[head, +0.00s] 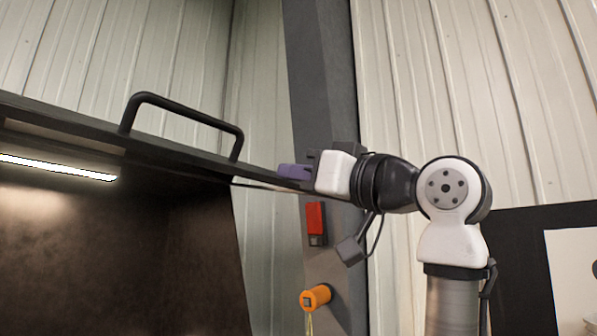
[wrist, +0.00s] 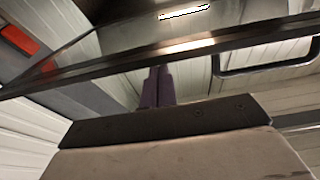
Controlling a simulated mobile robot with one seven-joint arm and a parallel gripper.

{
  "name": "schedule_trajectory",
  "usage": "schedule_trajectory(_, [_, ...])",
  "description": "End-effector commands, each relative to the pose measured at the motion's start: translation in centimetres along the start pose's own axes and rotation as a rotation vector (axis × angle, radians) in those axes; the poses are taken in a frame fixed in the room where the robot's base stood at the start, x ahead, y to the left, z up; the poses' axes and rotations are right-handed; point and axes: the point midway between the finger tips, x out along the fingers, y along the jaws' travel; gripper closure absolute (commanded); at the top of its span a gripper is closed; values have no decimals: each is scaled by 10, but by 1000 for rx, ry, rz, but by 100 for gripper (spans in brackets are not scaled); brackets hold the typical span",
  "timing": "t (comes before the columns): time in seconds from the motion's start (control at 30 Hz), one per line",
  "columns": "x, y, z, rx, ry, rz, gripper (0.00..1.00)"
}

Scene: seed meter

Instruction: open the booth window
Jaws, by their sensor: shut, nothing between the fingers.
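The booth window's dark lower edge (head: 60,115) slants across the left of the head view, and its black bar handle (head: 185,108) stands on it. The edge also crosses the wrist view (wrist: 110,67), with the handle (wrist: 270,68) at right. My gripper (head: 284,171) has purple fingers pressed together with nothing between them. It is at the right end of the edge, to the right of the handle and a little lower in the picture. In the wrist view the fingertips (wrist: 155,72) overlap the edge; I cannot tell if they touch it.
A grey post (head: 335,120) stands behind my gripper. It carries a red box (head: 316,222) and an orange knob (head: 315,297). A lit strip (head: 60,167) shines inside the dark booth. A black-framed board (head: 540,225) is at far right. Pale ribbed walls are behind.

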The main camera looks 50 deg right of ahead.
Motion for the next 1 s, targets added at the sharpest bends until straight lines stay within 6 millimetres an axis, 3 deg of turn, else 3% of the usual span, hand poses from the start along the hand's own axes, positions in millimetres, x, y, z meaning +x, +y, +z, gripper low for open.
schedule_trajectory(0.03, [-1, 0, 17, 2, 6, -3, 100])
schedule_trajectory(0.1, [-1, 1, 31, 3, 23, -3, 100])
schedule_trajectory(0.6, [4, 1, 119, 3, 153, -3, 100])
schedule_trajectory(0.8, [7, 0, 139, 3, 190, -2, 100])
schedule_trajectory(1.0, [8, 0, 140, 1, 199, 0, 100])
